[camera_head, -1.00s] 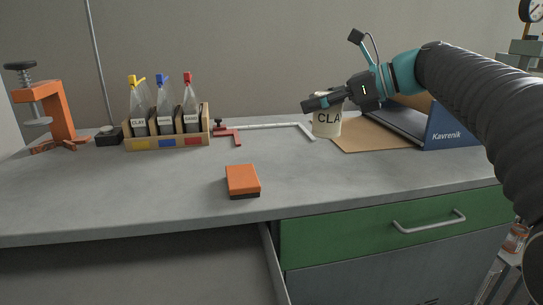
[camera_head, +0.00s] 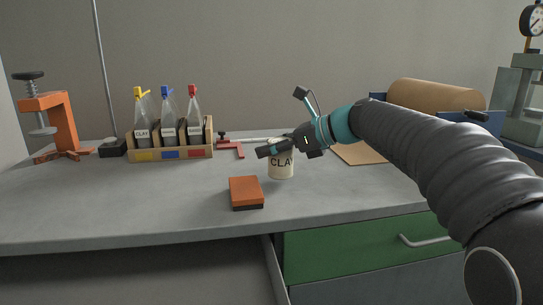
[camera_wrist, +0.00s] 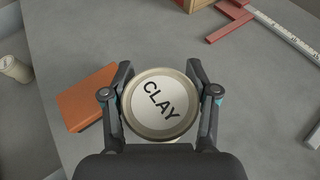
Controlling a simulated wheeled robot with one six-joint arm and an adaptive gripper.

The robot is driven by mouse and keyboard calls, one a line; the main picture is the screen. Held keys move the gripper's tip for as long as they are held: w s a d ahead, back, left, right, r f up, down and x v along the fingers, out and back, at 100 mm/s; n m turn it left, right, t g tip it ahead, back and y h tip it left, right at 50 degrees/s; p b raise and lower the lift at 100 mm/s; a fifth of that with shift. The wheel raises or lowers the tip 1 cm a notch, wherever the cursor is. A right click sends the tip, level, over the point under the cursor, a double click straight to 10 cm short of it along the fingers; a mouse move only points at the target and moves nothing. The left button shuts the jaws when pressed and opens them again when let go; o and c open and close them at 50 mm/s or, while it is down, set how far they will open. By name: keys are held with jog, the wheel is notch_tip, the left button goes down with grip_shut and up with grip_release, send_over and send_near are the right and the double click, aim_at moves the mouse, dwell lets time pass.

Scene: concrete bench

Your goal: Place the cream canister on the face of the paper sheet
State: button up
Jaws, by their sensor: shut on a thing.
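The cream canister (camera_head: 281,172), lettered "CLAY", is upright near the middle of the bench. My gripper (camera_head: 272,150) is shut on it near its top. In the wrist view, the canister's round lid (camera_wrist: 160,104) sits between both fingers (camera_wrist: 163,92). Whether its base touches the bench is hard to tell. The brown paper sheet (camera_head: 358,153) lies to the right of the canister, apart from it. My arm hides much of the sheet.
An orange block (camera_head: 246,192) lies close to the canister's front left. A bottle rack (camera_head: 172,154), a red-ended bar (camera_head: 233,150) and an orange clamp (camera_head: 62,128) stand behind and left. A brown roll (camera_head: 432,94) is at the back right. The left front bench is clear.

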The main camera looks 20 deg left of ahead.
jog(key=shift+f, duration=0.75)
jog(key=shift+f, duration=0.15)
jog(key=o, duration=1.5)
jog(key=shift+c, duration=0.2)
jog(key=shift+r, duration=0.2)
jog(key=v, duration=1.2)
jog(key=shift+p, duration=0.35)
jog(key=shift+s+d+f, duration=0.15)
